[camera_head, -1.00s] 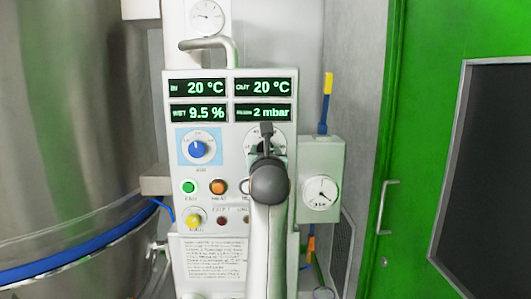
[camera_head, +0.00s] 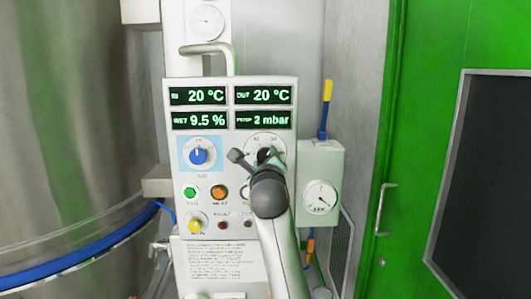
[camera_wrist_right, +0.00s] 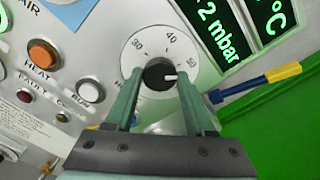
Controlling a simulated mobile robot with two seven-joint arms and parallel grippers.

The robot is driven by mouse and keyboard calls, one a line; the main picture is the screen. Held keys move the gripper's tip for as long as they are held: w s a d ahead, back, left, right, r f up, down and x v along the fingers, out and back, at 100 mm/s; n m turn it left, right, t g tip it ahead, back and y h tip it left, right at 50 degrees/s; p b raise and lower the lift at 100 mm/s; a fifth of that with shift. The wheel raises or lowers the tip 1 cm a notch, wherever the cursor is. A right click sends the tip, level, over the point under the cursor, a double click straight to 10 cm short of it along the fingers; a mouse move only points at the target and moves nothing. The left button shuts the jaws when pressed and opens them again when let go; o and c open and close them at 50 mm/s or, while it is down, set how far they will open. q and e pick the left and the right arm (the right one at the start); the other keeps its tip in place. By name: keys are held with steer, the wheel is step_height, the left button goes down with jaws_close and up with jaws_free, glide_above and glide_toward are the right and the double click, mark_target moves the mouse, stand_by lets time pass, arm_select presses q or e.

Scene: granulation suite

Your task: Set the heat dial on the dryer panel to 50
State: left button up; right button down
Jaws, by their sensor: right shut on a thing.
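The heat dial (camera_head: 264,155) is a black knob on a round white scale at the right of the dryer panel, under the pressure display. In the right wrist view the knob (camera_wrist_right: 157,77) shows a white pointer, and the scale (camera_wrist_right: 140,52) reads 30, 40 and 50. The pointer lies towards the 50 side, close to that number; I cannot tell if it is exactly on it. My right gripper (camera_wrist_right: 158,82) is shut on the knob, one finger on each side. In the head view the right gripper (camera_head: 262,160) partly covers the dial. My left gripper is not in view.
A blue dial (camera_head: 198,156) is left of the heat dial. Below are green (camera_head: 190,192) and orange (camera_head: 219,192) buttons and a yellow knob (camera_head: 195,226). A grey box with a gauge (camera_head: 320,197) stands close at the right, with a blue and yellow handle (camera_head: 325,108) above.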

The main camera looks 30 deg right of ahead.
steer(key=shift+r+n+p, duration=0.1)
steer(key=shift+n+p, duration=0.35)
steer(key=shift+n, duration=0.25)
steer(key=shift+c, duration=1.3)
jaws_free()
steer(key=shift+s+a, duration=0.1)
steer(key=shift+s+a, duration=0.2)
steer(key=shift+s, duration=0.05)
steer(key=b+v, duration=0.2)
steer(key=v, duration=0.9)
steer(key=shift+s+a, duration=0.2)
steer(key=shift+s, duration=0.1)
